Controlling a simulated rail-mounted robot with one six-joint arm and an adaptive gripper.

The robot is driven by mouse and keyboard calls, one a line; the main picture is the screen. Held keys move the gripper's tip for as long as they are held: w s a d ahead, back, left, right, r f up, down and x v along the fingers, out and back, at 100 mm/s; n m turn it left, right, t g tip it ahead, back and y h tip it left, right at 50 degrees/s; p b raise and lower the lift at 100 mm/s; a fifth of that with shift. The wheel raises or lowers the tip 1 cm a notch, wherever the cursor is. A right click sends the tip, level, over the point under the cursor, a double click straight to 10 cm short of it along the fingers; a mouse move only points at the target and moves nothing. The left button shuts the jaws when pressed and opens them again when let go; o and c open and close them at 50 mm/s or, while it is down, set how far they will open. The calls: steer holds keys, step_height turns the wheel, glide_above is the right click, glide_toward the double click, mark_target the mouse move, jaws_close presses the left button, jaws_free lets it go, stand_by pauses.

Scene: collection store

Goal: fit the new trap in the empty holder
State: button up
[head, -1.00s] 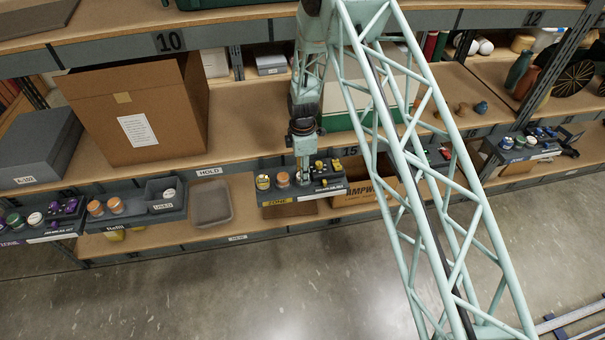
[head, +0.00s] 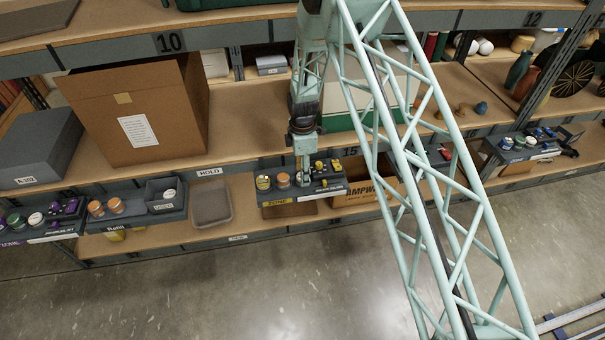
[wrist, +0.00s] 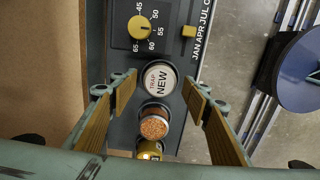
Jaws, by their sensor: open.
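The new trap (wrist: 158,80), a round cup with a pale lid reading "TRAP NEW", stands upright in a dark grey unit in the wrist view. My gripper (wrist: 159,97) is open, with one tan-padded finger on each side of the trap and visible gaps between. In the head view my gripper (head: 302,178) points down at the unit with the yellow "ZONE" label (head: 278,200) and hides the trap there. I cannot make out an empty holder for certain.
Beside the trap are an orange-filled jar (wrist: 154,124) and a yellow item (wrist: 149,149). A yellow dial (wrist: 142,28) and a yellow slider (wrist: 190,31) are on the unit. An empty grey tray (head: 211,203) lies to the left, and a cardboard box (head: 372,190) stands to the right.

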step_height(320, 180, up, 12)
steer(key=p, duration=0.1)
steer(key=shift+f, duration=0.15)
stand_by(0.4)
stand_by(0.7)
